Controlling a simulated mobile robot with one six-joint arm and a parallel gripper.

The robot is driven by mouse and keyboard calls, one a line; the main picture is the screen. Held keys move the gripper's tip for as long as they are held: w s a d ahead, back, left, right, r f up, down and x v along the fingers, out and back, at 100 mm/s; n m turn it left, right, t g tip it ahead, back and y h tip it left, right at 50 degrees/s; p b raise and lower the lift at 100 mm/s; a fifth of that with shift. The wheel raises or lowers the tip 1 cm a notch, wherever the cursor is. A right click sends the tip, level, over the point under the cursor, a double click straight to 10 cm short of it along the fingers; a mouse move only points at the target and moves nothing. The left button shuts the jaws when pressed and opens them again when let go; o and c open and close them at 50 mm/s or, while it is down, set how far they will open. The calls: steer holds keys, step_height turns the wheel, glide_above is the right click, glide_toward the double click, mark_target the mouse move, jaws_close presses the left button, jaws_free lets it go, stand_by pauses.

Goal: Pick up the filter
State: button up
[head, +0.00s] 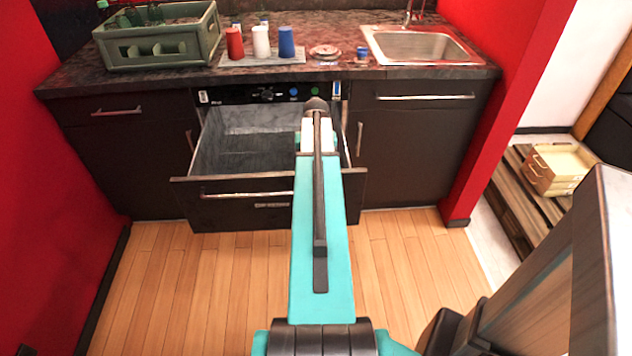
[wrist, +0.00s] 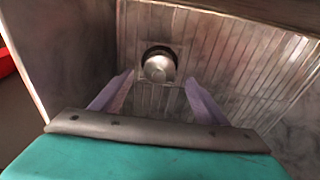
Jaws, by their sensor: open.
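The filter (wrist: 159,68) looks like a small round metal cup. It sits in a dark round opening in the ribbed floor (wrist: 210,45) of the open drawer. My gripper (wrist: 160,77) is open, its two purple fingers pointing down into the drawer, one on each side of the filter in the picture. Nothing is held. I cannot tell how far the fingertips are above the filter. In the head view my arm hides the gripper and the filter; the open drawer (head: 235,196) shows below the counter.
Drawer walls (wrist: 45,50) stand close around the gripper. On the counter (head: 340,79) are a green crate (head: 155,48), red, white and blue cups (head: 286,42) on a board, a round dish (head: 325,52) and a sink (head: 420,46). The wooden floor in front is clear.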

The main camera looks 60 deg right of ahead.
steer(key=shift+f, duration=0.1)
steer(key=shift+w+d+f, duration=0.1)
steer(key=shift+d+f, duration=0.1)
steer(key=shift+f, duration=1.05)
steer(key=shift+w+d+f, duration=0.1)
steer(key=shift+d+f, duration=0.05)
steer(key=shift+f, duration=1.1)
steer(key=c, duration=1.2)
steer(key=shift+r, duration=0.2)
steer(key=shift+r, duration=4.85)
